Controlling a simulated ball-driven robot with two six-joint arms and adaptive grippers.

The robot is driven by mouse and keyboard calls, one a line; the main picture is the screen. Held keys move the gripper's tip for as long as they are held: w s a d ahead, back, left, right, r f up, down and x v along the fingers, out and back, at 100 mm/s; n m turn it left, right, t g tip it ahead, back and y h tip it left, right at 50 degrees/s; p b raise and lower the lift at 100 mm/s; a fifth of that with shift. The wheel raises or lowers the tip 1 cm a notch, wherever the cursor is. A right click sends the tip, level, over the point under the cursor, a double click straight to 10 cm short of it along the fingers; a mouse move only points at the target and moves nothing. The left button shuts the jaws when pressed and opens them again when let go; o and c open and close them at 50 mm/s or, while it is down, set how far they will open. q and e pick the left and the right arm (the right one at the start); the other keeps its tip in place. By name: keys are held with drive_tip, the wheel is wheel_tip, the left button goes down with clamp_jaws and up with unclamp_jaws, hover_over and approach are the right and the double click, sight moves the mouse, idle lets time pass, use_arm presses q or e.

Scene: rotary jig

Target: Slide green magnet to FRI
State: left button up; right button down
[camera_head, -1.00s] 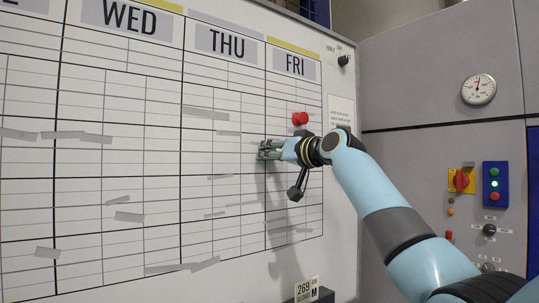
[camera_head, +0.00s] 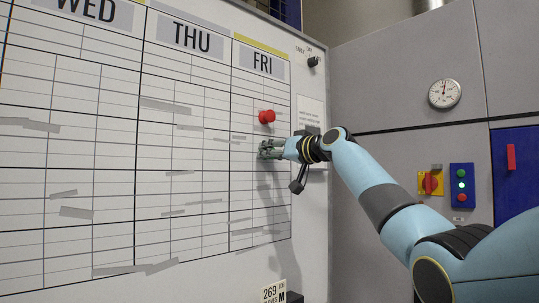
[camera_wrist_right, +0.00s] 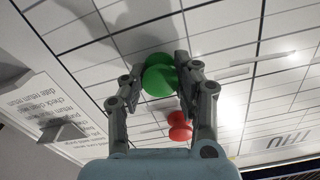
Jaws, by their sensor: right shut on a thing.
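My right gripper (camera_head: 264,150) is at the whiteboard (camera_head: 312,215), inside the FRI column, below the FRI label (camera_head: 262,63). In the right wrist view its fingers (camera_wrist_right: 163,72) are shut on the green magnet (camera_wrist_right: 158,78), one finger on each side. In the head view the green magnet is hidden by the fingers or too small to make out. My left gripper is not in view.
A red magnet (camera_head: 266,117) sits in the FRI column just above my right gripper; it also shows in the right wrist view (camera_wrist_right: 180,127). Grey strips (camera_head: 165,106) dot the board. A black knob (camera_head: 313,61) is at the upper right. Control panels stand right of the board.

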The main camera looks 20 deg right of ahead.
drive_tip(key=c, duration=1.2)
unclamp_jaws()
drive_tip(key=shift+d+r, duration=0.15)
drive_tip(key=shift+d, duration=0.05)
drive_tip(key=shift+c, duration=0.2)
drive_tip(key=shift+o, duration=1.1)
drive_tip(key=shift+w+d, duration=0.1)
drive_tip(key=shift+o, duration=0.6)
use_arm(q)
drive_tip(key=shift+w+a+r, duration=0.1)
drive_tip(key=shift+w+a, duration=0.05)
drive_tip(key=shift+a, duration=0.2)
use_arm(e)
drive_tip(key=v, duration=1.2)
